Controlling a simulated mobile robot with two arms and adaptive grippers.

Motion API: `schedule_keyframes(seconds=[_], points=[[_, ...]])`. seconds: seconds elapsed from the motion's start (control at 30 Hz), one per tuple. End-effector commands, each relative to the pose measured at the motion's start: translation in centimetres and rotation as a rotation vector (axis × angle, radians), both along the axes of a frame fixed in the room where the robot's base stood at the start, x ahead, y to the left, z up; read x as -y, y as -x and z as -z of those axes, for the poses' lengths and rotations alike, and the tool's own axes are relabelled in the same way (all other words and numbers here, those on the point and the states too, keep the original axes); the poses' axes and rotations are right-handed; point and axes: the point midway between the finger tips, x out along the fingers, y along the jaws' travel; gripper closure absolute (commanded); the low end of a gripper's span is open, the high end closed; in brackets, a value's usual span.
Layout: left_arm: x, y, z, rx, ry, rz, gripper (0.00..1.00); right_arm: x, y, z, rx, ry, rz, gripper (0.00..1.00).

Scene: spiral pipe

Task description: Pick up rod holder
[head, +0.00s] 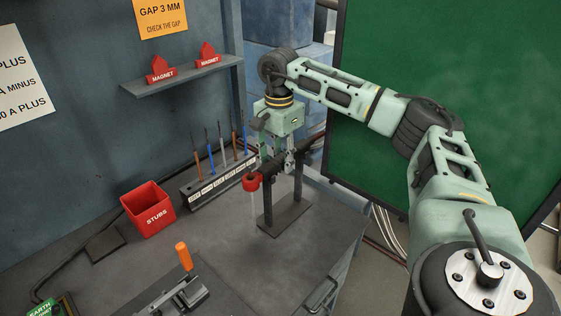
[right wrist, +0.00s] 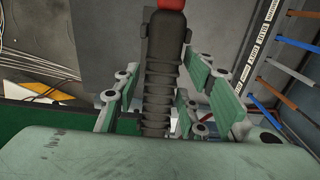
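The rod holder (head: 252,183) has a red head and a dark handle, and it lies across the top of a dark metal stand (head: 285,217) on the bench. A thin pale rod appears to hang from its red head. My right gripper (head: 277,155) is over the handle. In the right wrist view, the black ribbed handle of the rod holder (right wrist: 157,92) runs between the green finger pads of the right gripper (right wrist: 162,88), with gaps visible on both sides. The right gripper looks open. My left gripper is not in view.
A rack (head: 222,180) of several upright rods stands close behind the holder. A red stubs bin (head: 149,211) and an orange-handled clamp (head: 180,285) are on the bench. A shelf (head: 185,77) with two red magnets is above. A green screen (head: 450,90) is at right.

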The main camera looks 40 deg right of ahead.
Motion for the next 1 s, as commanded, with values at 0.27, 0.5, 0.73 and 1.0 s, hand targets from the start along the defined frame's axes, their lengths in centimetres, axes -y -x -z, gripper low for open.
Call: schedule_keyframes(seconds=[0.27, 0.5, 0.73, 1.0], points=[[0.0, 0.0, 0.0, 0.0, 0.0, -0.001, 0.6, 0.0, 0.0, 0.0, 0.0, 0.0, 0.0, 0.89], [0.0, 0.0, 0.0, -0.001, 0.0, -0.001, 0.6, 0.0, -0.1, -0.2, 0.003, 0.0, 0.0, 1.0], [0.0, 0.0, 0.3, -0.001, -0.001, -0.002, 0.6, 0.0, -0.1, -1.1, 0.006, -0.002, 0.0, 1.0], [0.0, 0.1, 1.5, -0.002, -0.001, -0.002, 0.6, -0.1, -0.2, -6.1, 0.008, -0.002, -0.001, 1.0]])
